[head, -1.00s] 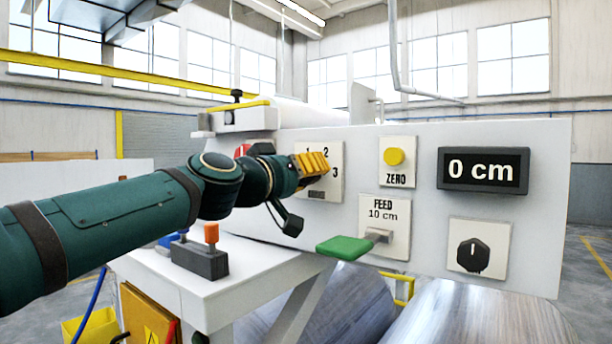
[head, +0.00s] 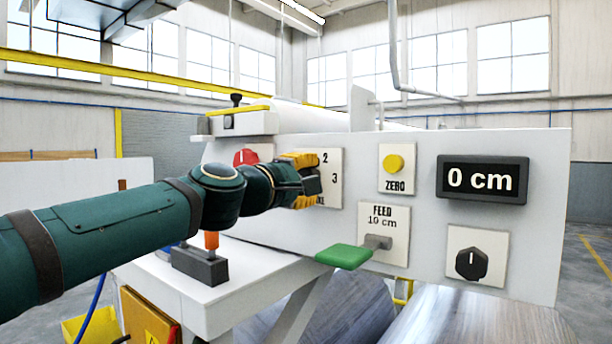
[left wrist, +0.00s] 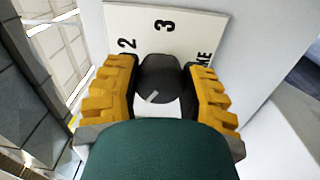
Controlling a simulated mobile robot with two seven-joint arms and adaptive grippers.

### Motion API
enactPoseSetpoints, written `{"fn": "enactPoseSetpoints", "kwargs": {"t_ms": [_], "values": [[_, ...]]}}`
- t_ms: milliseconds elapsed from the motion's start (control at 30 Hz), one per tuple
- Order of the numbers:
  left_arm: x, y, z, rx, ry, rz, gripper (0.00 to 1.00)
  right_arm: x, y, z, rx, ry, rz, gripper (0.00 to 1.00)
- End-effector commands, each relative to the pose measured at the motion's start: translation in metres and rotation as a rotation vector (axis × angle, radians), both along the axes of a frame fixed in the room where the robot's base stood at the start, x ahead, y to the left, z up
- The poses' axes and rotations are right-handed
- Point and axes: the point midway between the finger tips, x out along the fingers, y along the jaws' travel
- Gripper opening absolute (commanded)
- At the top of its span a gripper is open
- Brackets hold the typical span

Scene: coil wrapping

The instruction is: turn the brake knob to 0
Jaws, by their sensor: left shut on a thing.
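The brake knob (left wrist: 160,84) is black and round with a short white mark, in the left wrist view. It stands on a white plate (head: 330,178) with the digits 2 and 3. The mark slants toward the lower left of that view, away from the 3. My left gripper (head: 303,180) has yellow fingers (left wrist: 160,92) on both sides of the knob and is shut on it. In the head view the gripper covers the knob and the plate's left part. The digit 0 is hidden in both views. My right gripper is not in view.
On the white panel are a red knob (head: 246,157), a yellow ZERO button (head: 393,163), a feed lever (head: 377,242), a black knob (head: 472,263) and a display (head: 482,179) reading 0 cm. A green paddle (head: 343,256) juts out below. A grey box with an orange lever (head: 211,241) stands on the white table.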

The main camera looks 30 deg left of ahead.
Motion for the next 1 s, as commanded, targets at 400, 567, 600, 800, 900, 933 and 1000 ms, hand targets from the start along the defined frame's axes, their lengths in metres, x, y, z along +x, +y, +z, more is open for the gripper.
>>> {"fn": "enactPoseSetpoints", "kwargs": {"t_ms": [400,567,600,800,900,933,1000], "values": [[0.0,-0.001,0.0,-0.354,0.031,-0.002,0.07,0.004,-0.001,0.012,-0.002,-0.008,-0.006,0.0],[0.0,-0.001,0.0,-0.447,0.038,-0.003,0.07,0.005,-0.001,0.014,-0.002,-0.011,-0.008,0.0],[0.0,-0.001,0.0,-0.463,0.04,-0.002,0.07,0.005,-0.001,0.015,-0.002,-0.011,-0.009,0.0],[0.0,-0.001,0.0,-0.527,0.044,-0.002,0.07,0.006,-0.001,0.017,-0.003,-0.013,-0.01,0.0],[0.0,-0.001,0.0,-0.543,0.045,-0.003,0.07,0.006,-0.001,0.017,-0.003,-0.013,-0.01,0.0],[0.0,-0.001,0.0,-0.546,0.046,-0.003,0.07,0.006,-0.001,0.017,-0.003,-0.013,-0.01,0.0],[0.0,-0.001,0.0,-0.55,0.046,-0.003,0.07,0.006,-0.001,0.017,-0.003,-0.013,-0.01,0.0]]}}
